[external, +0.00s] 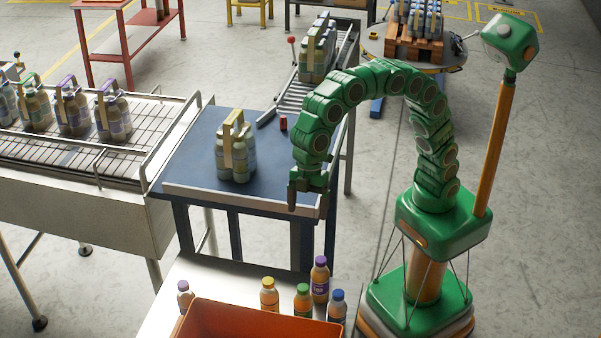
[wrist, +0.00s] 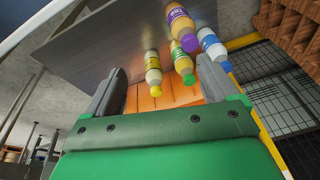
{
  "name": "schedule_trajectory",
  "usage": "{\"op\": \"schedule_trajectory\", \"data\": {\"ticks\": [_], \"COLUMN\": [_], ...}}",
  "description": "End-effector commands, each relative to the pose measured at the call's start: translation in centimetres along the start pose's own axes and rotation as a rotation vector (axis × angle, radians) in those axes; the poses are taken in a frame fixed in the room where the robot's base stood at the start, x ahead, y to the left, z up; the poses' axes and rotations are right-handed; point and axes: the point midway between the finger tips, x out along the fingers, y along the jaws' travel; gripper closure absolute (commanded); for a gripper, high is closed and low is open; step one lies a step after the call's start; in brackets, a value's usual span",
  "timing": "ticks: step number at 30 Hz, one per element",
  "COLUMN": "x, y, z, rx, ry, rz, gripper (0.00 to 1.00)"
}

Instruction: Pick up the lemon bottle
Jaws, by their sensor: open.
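The lemon bottle, which I take to be the yellow-capped one (external: 269,298), stands on the pale table beside the orange bin. In the wrist view the yellow-capped bottle (wrist: 153,72) appears between the finger tips, but beyond them and not gripped. My gripper (external: 307,203) points down over the front right edge of the blue table, above and behind the bottles. In the wrist view its jaws (wrist: 161,66) are apart and empty. The bottle's label is too small to read.
Close by stand a green-capped bottle (external: 303,302), a tall purple-capped bottle (external: 319,281), a blue-capped bottle (external: 337,308) and a small bottle (external: 185,298) at left. The orange bin (external: 255,320) is in front. A bottle pack (external: 236,150) stands on the blue table (external: 190,160).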

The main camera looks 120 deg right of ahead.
Motion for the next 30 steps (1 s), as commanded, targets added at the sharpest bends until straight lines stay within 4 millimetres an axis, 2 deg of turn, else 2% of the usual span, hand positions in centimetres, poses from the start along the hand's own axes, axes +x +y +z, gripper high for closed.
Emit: {"op": "schedule_trajectory", "data": {"ticks": [3,13,21,30], "x": [1.3,4.8,6.5,7.7], "y": [0.9,2.7,3.4,3.8], "z": [-2.9,-9.7,-12.4,-14.1], "rx": [-0.041,-0.150,-0.199,-0.230], "ry": [0.025,0.094,0.124,0.143], "rz": [-0.001,-0.001,0.002,0.003], "gripper": [0.12,0.12,0.12,0.12]}}
